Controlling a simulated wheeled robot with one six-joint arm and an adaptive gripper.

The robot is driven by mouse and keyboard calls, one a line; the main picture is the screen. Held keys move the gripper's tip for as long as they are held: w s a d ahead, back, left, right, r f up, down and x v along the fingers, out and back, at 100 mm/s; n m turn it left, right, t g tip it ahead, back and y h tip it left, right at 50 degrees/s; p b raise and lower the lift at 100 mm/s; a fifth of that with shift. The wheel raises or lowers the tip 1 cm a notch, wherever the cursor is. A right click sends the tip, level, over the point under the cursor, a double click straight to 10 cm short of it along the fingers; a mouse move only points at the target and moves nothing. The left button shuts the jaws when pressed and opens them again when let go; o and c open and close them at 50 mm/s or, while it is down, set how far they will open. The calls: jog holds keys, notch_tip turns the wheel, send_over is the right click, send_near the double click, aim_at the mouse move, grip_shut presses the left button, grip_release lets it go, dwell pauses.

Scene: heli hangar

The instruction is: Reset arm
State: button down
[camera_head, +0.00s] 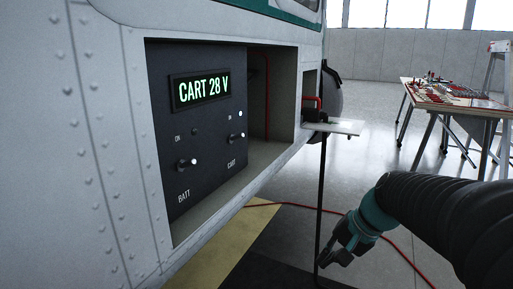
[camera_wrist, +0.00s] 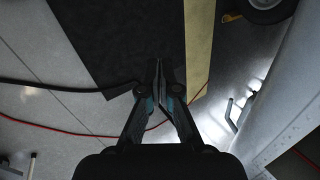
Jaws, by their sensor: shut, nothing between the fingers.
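My gripper (camera_head: 336,256) hangs low at the right of the head view, pointing down and left, with my arm reaching in from the right edge. It is in front of the helicopter's side and clear of it. In the wrist view my gripper (camera_wrist: 158,68) has its fingertips together with nothing between them, above the floor and a dark mat (camera_wrist: 120,35). A dark panel (camera_head: 212,128) in the helicopter's open bay reads "CART 28 V". It has a BATT switch (camera_head: 187,163) and a CART switch (camera_head: 237,137).
A hinged door (camera_head: 343,127) sticks out beside a small recess with a red handle (camera_head: 312,99). A red cable (camera_head: 408,258) crosses the floor. A work table (camera_head: 450,98) with small items stands at the back right. Open floor lies between.

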jog(key=s+n+t+h, duration=0.2)
jog(key=s+n+h, duration=0.3)
jog(key=s, duration=1)
jog(key=shift+s+f+n+t, duration=0.2)
jog(key=shift+s+n+t, duration=0.1)
jog(key=shift+n, duration=0.6)
jog(key=shift+r, duration=0.1)
